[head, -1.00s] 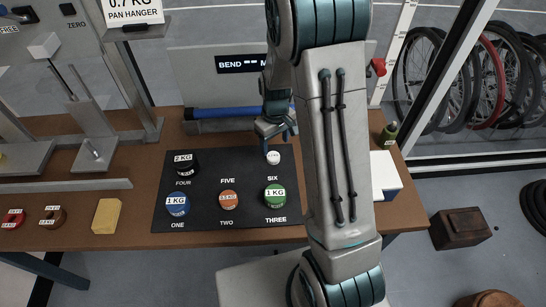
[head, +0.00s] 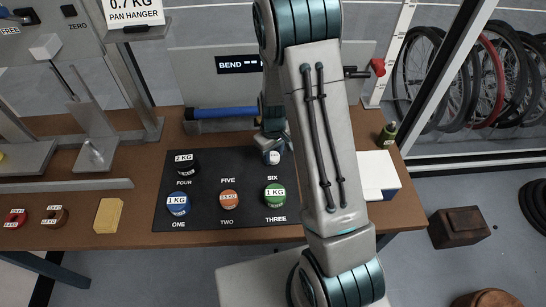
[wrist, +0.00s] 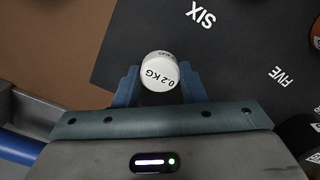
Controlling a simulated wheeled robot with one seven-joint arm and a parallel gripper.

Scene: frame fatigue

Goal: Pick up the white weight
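The white weight (wrist: 160,70), marked 0.2 KG, is a small round piece. In the wrist view it sits between the two blue fingers of my gripper (wrist: 160,84), one on each side. I cannot tell whether the fingers press on it or stand just apart. In the head view my gripper (head: 273,150) is down at the weight (head: 272,158), near the SIX label, and partly covers it. Whether the weight rests on the black mat (head: 250,173) or is slightly raised is unclear.
On the mat stand a black 2 KG weight (head: 183,162), a blue weight (head: 177,203), an orange weight (head: 229,199) and a green weight (head: 275,195). A yellow block (head: 108,214) lies left of the mat. A blue tube (head: 222,113) lies behind.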

